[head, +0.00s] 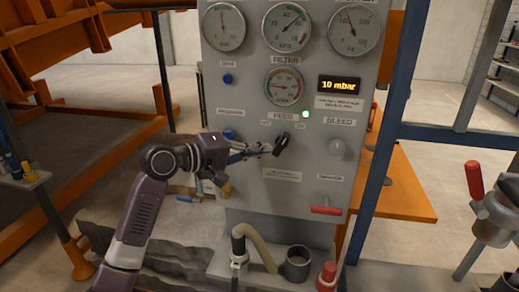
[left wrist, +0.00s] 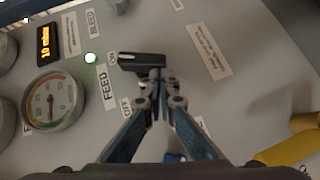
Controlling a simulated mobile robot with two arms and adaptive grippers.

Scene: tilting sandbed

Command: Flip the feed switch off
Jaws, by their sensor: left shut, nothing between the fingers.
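The feed switch (head: 281,144) is a black lever on the grey panel, below the FEED label. In the head view it leans up to the right, toward the ON side. It also shows in the left wrist view (left wrist: 143,62), just beyond my fingertips, its end by the ON mark. My left gripper (head: 267,148) reaches in from the left, shut and empty, with its tips at the left side of the switch. In the left wrist view the tips (left wrist: 160,80) overlap the switch's edge; I cannot tell whether they touch. My right gripper is not in view.
A green lamp (head: 306,114) is lit beside FEED. The display (head: 339,86) reads 10 mbar. The BLEED knob (head: 338,147) is right of the switch, a red handle (head: 326,210) is below, and a blue knob (head: 229,134) is near my left wrist. Gauges fill the panel's top.

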